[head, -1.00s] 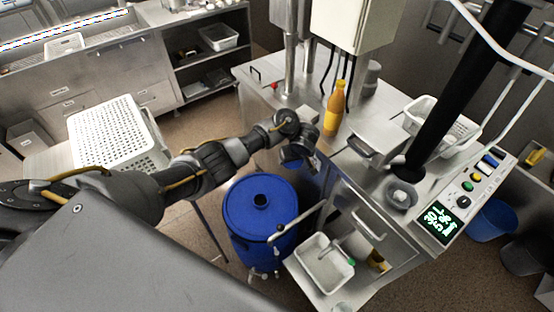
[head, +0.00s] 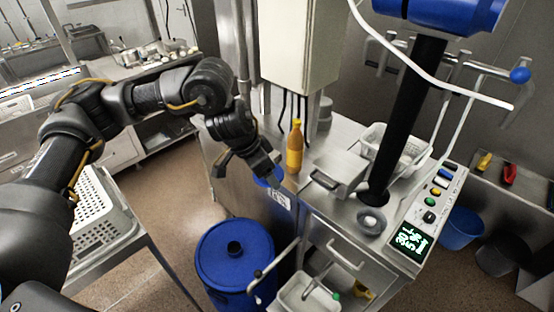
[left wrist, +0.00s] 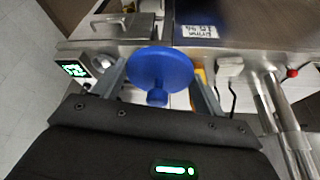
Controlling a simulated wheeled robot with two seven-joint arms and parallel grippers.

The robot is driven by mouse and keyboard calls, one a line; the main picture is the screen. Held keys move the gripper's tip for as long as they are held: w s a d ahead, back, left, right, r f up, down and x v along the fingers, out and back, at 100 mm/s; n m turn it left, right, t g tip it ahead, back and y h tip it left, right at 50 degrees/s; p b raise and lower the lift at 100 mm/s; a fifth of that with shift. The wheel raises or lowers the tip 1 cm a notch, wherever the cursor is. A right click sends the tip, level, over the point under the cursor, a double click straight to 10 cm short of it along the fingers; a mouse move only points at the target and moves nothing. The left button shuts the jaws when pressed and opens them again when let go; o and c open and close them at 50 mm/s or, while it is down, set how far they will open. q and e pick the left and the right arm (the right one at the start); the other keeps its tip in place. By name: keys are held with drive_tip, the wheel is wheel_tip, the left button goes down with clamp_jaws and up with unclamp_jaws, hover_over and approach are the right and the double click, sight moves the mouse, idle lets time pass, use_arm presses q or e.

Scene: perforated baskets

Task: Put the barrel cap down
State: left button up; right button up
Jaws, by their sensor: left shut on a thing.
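A round blue barrel cap (head: 268,179) is held in my left gripper (head: 262,169), in front of the steel counter's edge. In the left wrist view the cap (left wrist: 160,66) shows as a flat disc with a small knob, between the two fingers of the left gripper (left wrist: 160,84). The blue barrel (head: 222,268) stands on the floor below, with a dark round opening in its top. The cap is up and to the right of that opening in the head view, apart from the barrel. My right gripper is not in view.
The steel counter (head: 345,132) carries an orange bottle (head: 295,147), close to my left gripper. A light bin (head: 292,291) is beside the barrel. A blue bucket (head: 460,228) is at the right.

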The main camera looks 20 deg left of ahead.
use_arm(q)
drive_tip(key=s+a+f+m+b, duration=0.2)
drive_tip(key=s+a+f+b, duration=0.15)
drive_tip(key=s, duration=0.35)
wheel_tip(320, 180, down, 11)
drive_tip(key=s+b, duration=0.1)
drive_tip(key=b, duration=0.8)
drive_tip(key=shift+s+a+r+h, duration=0.15)
drive_tip(key=shift+s+a+h, duration=0.1)
drive_tip(key=shift+a+h, duration=0.15)
drive_tip(key=shift+a, duration=0.1)
